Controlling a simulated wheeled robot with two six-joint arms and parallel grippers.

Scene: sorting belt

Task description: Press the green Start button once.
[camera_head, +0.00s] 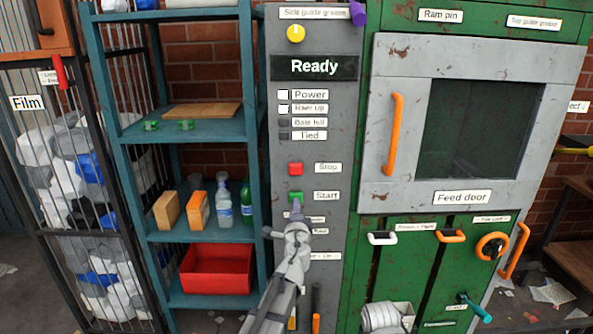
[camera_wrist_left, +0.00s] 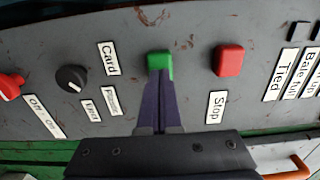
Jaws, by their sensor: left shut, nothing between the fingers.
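The green Start button (camera_head: 296,196) is on the grey control panel (camera_head: 345,150), beside its "Start" label and below the red Stop button (camera_head: 295,168). My left gripper (camera_head: 296,206) is shut and empty, its tips just below the green button in the head view. In the left wrist view the green button (camera_wrist_left: 160,64) shows right at the tips of the shut fingers (camera_wrist_left: 158,75), which overlap its edge. I cannot tell whether they touch it. The red Stop button (camera_wrist_left: 229,60) is to its right there. The panel display (camera_head: 314,67) reads "Ready".
A black knob (camera_wrist_left: 71,78) and a red knob (camera_wrist_left: 10,86) are on the panel left of the fingers in the wrist view. The green baler's feed door (camera_head: 400,55) with an orange handle is right of the panel. A blue shelf (camera_head: 200,131) stands left.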

